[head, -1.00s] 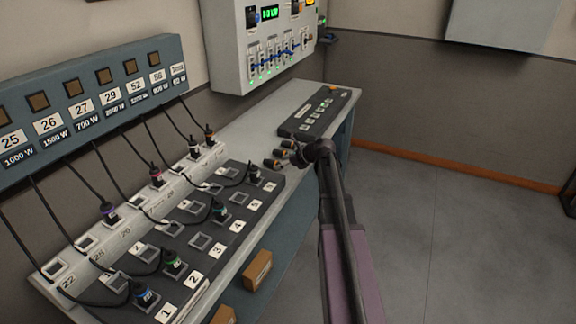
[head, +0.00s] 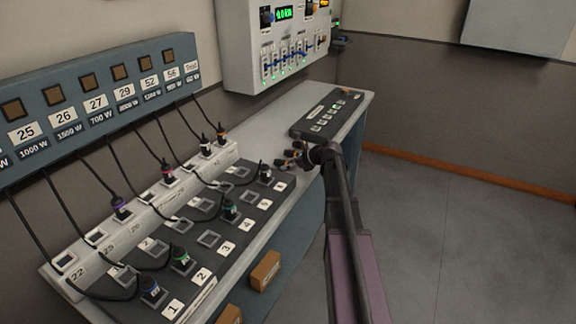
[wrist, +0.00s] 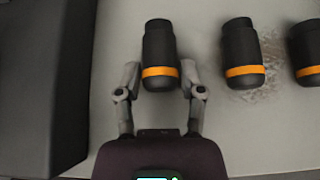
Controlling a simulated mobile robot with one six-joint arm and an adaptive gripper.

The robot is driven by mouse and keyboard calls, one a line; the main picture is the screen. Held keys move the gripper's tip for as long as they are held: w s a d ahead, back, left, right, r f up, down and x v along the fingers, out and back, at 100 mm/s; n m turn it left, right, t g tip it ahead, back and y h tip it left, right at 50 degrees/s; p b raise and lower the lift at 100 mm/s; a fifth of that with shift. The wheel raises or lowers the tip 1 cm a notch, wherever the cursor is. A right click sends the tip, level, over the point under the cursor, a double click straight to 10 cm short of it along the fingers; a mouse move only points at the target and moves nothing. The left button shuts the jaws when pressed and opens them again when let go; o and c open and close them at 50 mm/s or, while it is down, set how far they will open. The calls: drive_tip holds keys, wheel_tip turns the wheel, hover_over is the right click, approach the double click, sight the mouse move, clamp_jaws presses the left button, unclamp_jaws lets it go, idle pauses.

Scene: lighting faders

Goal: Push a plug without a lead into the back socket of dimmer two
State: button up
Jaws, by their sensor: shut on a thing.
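Several black plugs without leads, each with an orange band, lie or stand on the grey desk (head: 255,136). In the wrist view my gripper (wrist: 160,78) is shut on the leftmost plug (wrist: 159,45), one finger on each side near its band. A second plug (wrist: 237,50) and a third plug (wrist: 305,50) are to its right. In the head view my gripper (head: 312,155) is at these plugs and partly hides them. The dimmer board (head: 225,238) has numbered rows. Row two has a green-banded plug (head: 180,257) in front and a socket (head: 154,247) behind it, which looks empty.
Leads hang from the blue-grey load panel (head: 100,85) across the board. A black control desk (head: 326,113) stands beyond the plugs. A white cabinet (head: 245,60) hangs on the wall. Brown boxes (head: 265,270) are at the front side. The floor at right is clear.

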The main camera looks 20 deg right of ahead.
drive_tip(key=shift+r+p, duration=2.5)
drive_tip(key=shift+p, duration=0.05)
drive_tip(key=shift+r+p, duration=0.55)
wheel_tip(320, 180, up, 26)
drive_tip(key=p, duration=2.6)
drive_tip(key=shift+r, duration=0.15)
drive_tip(key=shift+d, duration=0.1)
